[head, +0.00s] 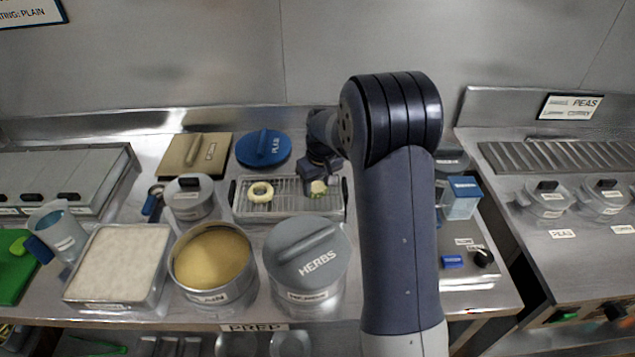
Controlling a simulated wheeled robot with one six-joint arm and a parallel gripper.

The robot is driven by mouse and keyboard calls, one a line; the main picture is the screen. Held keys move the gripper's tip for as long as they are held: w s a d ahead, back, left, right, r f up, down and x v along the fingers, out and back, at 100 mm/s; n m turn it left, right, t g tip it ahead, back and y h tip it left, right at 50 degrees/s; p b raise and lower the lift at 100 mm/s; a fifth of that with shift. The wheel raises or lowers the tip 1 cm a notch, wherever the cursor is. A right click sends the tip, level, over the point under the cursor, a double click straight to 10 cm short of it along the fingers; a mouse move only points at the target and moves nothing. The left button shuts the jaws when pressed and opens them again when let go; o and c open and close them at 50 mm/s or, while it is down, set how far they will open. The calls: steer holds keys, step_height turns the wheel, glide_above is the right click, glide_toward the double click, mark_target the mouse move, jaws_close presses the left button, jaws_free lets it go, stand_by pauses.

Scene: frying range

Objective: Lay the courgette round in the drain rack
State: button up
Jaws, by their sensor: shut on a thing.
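The drain rack (285,207) is a shallow metal tray with a wire grid, standing at the back middle of the prep counter. My gripper (319,190) is over the right part of the rack, shut on a pale green-edged piece, the courgette round (318,187). The round is at or just above the grid; I cannot tell if it touches. A pale yellow ring (260,192) lies on the left part of the rack. My arm comes from the right and covers the counter just right of the rack.
A grey HERBS lidded pot (307,258), a tub of yellow crumbs (212,262) and a tray of white flour (117,262) stand in front of the rack. A blue lid (264,148) and a brown lid (194,155) lie behind. A small lidded pot (190,197) is at left.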

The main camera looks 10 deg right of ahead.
steer(key=o, duration=0.8)
steer(key=shift+o, duration=0.2)
steer(key=shift+r, duration=0.15)
step_height(320, 180, up, 10)
steer(key=s+b, duration=0.1)
steer(key=shift+s+d+r, duration=0.25)
steer(key=shift+s, duration=0.05)
steer(key=f, duration=0.3)
steer(key=w+f+p, duration=0.1)
steer(key=f, duration=0.7)
steer(key=shift+w+a, duration=0.25)
steer(key=shift+a, duration=0.05)
step_height(320, 180, up, 5)
steer(key=p, duration=0.4)
steer(key=shift+r, duration=0.2)
steer(key=shift+r+p, duration=0.55)
steer(key=shift+r, duration=0.45)
